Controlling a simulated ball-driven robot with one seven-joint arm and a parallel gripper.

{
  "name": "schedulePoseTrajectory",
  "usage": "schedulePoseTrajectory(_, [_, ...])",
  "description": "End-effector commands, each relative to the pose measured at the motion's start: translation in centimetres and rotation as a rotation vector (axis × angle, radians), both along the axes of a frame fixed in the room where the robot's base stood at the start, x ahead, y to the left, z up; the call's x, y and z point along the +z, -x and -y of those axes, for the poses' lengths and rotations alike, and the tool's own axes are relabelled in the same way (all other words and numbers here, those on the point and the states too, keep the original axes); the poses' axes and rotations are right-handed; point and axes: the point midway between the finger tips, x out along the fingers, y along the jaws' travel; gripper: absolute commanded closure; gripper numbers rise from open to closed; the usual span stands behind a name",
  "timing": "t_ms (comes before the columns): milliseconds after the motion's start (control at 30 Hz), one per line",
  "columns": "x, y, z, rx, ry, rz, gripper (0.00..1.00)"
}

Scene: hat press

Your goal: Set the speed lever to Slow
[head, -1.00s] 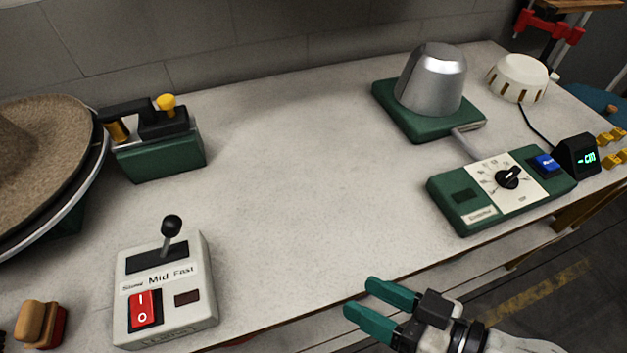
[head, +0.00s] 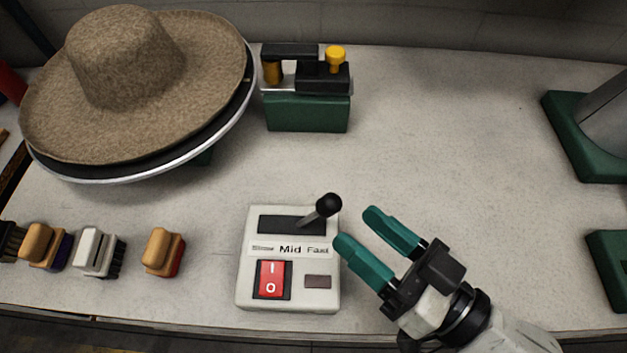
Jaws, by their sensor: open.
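The speed control box (head: 254,292) is pale grey and stands near the front edge of the bench in the head view. Its black speed lever (head: 328,206) has a round knob and leans to the right, toward the Fast side. The label strip (head: 290,250) under the slot reads Slow, Mid and Fast from left to right. My gripper (head: 357,228) has two green fingers, spread apart with nothing between them. It is just right of the box and the lever, and appears apart from the knob.
A red rocker switch (head: 271,279) is on the box's front. Several brushes, one with a red base (head: 164,252), lie to the left. A felt hat (head: 125,60) and a green block with a black handle (head: 307,110) stand behind. The bench (head: 450,150) is clear behind my gripper.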

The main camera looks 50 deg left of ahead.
Motion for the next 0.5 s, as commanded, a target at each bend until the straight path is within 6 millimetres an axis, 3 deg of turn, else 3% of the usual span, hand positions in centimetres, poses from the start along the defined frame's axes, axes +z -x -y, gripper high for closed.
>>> schedulePoseTrajectory(200, [0.2,0.7,-4.2,0.006,-0.002,0.0,0.47])
schedulePoseTrajectory(500, [0.1,1.0,-7.8,0.001,0.0,0.0,0.47])
